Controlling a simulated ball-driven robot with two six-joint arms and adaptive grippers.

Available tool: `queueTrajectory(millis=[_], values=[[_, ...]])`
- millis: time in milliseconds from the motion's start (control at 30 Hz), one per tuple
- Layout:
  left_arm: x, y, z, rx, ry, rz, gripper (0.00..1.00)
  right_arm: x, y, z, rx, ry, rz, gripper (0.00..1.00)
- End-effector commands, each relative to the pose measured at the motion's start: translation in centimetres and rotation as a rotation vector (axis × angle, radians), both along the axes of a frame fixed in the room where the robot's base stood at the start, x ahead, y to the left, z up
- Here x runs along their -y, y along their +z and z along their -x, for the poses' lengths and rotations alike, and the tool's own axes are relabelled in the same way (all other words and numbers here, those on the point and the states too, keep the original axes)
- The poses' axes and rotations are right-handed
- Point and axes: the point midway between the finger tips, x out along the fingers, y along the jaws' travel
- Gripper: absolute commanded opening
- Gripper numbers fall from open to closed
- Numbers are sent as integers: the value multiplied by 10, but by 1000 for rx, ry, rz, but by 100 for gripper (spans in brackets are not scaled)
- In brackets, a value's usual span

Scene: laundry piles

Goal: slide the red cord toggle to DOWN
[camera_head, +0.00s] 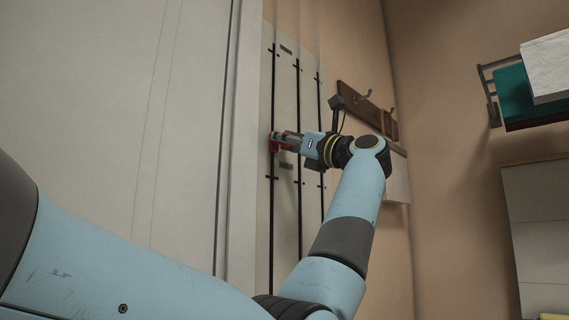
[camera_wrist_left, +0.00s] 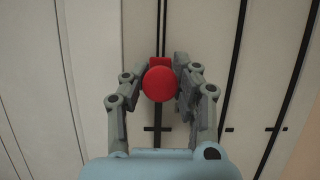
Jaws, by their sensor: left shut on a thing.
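The red cord toggle (camera_head: 276,142) sits on the leftmost black cord of a pale wall panel (camera_head: 286,90). In the wrist view the toggle (camera_wrist_left: 160,84) shows as a round red knob with a red block behind it, between the two fingers. My left gripper (camera_head: 285,142) reaches the panel from the right and is shut on the toggle. The left gripper's fingers (camera_wrist_left: 160,85) stand on both sides of the knob. Small dark labels show on the panel above and below the toggle, too small to read. My right gripper is not in view.
Two more black cords (camera_head: 299,100) run down the panel right of the toggle. A wooden hook rail (camera_head: 365,112) is on the wall beyond my wrist. A shelf with folded cloths (camera_head: 516,95) is at the upper right. A large pale door-like surface (camera_head: 120,120) fills the left.

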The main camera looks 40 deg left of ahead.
Motion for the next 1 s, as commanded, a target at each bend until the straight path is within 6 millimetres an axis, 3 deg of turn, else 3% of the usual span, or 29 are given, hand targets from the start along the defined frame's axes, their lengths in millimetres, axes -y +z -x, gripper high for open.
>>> queueTrajectory(millis=[33, 100, 300, 500, 700, 1000], values=[[0, 31, 2, 8, -2, -1, 0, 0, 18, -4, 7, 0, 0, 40], [0, 57, 2, 7, -2, -2, 0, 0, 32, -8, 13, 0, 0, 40], [0, 127, 1, 6, -2, -2, 0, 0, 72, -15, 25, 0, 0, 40], [0, 184, 1, 4, -3, -2, 0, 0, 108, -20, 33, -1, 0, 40], [0, 222, 0, 2, -2, -1, 0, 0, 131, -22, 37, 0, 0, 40], [0, 243, 0, 1, -1, 0, 0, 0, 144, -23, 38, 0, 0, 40]])
